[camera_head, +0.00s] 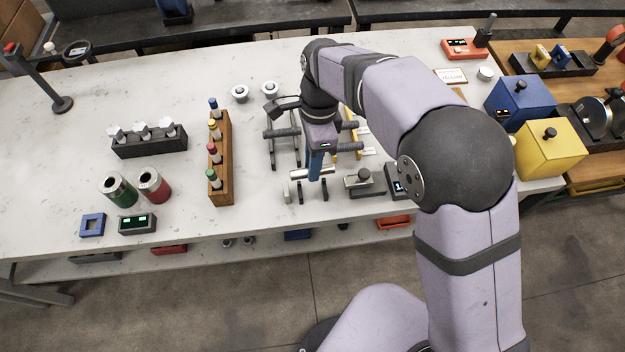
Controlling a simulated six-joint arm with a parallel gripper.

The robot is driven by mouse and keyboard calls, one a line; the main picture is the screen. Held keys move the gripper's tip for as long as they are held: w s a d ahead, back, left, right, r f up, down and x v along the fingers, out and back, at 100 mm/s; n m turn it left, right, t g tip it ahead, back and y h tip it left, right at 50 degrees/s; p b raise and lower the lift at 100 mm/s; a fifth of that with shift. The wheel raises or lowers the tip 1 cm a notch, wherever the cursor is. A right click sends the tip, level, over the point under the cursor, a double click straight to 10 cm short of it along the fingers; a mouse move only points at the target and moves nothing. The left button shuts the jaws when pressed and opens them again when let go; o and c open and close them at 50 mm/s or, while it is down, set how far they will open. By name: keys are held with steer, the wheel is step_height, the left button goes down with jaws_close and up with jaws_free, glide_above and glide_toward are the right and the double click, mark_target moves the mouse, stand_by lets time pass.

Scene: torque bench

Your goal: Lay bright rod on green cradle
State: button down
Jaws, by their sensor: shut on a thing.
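My gripper (315,166), with blue fingers, points down over the front middle of the bench. It is shut on the bright rod (299,174), a shiny silver bar lying roughly level across the fingers. Small dark uprights (299,191) stand just below and in front of the rod. I cannot tell whether the rod touches them. I cannot make out a green cradle; my wrist and forearm hide part of the bench behind the gripper.
A grey stand (274,154) and dark-gripped bars are close behind my gripper. A yellow stand (356,139) is at its right. A small grey fixture (365,185) sits right of the rod. A wooden rack (222,180) stands left. Bare bench lies between rack and stand.

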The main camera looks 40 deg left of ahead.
steer(key=p, duration=0.3)
glide_above(311, 196)
steer(key=w, duration=0.1)
steer(key=shift+a+f, duration=0.15)
steer(key=shift+f, duration=3.55)
steer(key=shift+f, duration=0.1)
steer(key=c, duration=1.6)
jaws_free()
steer(key=shift+f+b, duration=0.2)
steer(key=shift+b, duration=0.3)
steer(key=shift+w+a+r+b, duration=0.1)
steer(key=shift+w+r+b, duration=0.3)
steer(key=shift+r, duration=0.85)
steer(key=shift+w+a+r+b, duration=0.15)
steer(key=shift+r+b, duration=0.55)
steer(key=shift+r, duration=0.5)
steer(key=shift+w+r+b, duration=0.25)
steer(key=shift+r+b, duration=0.3)
steer(key=shift+r, duration=0.7)
steer(key=shift+w+d, duration=0.1)
